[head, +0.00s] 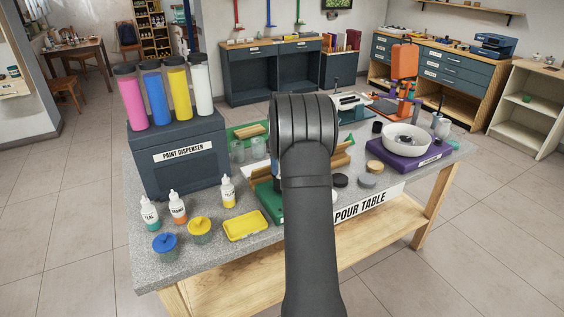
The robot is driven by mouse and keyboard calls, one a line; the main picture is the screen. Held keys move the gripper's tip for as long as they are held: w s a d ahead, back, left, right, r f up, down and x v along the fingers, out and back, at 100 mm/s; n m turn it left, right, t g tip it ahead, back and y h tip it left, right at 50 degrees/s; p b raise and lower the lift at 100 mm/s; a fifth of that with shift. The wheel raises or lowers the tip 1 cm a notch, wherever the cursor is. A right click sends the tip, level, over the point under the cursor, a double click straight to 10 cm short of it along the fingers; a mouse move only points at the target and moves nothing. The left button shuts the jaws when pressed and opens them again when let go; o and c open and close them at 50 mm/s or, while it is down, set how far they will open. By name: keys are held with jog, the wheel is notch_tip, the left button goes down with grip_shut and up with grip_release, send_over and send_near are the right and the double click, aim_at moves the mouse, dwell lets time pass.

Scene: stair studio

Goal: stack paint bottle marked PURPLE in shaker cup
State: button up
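Three small white paint bottles stand on the left front of the table: one with a teal band (150,213), one with an orange band (178,208) and one with a yellow band (228,192). I cannot see a bottle marked PURPLE. Two clear cups (237,152) stand behind the middle, partly hidden by my arm; I cannot tell if one is the shaker cup. Two jars, one with a blue lid (165,242) and one with a yellow lid (200,226), sit at the front left. My gripper is hidden behind my own dark arm.
The paint dispenser (180,170), topped with tall coloured bottles, fills the table's left back. A yellow tray (246,225) lies in front. A purple-based device with a white bowl (407,138) and an orange machine (404,60) stand right. The left front edge is partly clear.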

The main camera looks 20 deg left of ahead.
notch_tip(320, 180, up, 13)
jog(key=shift+f, duration=0.2)
dwell(0.4)
notch_tip(320, 180, down, 13)
jog(key=shift+r, duration=0.5)
dwell(0.5)
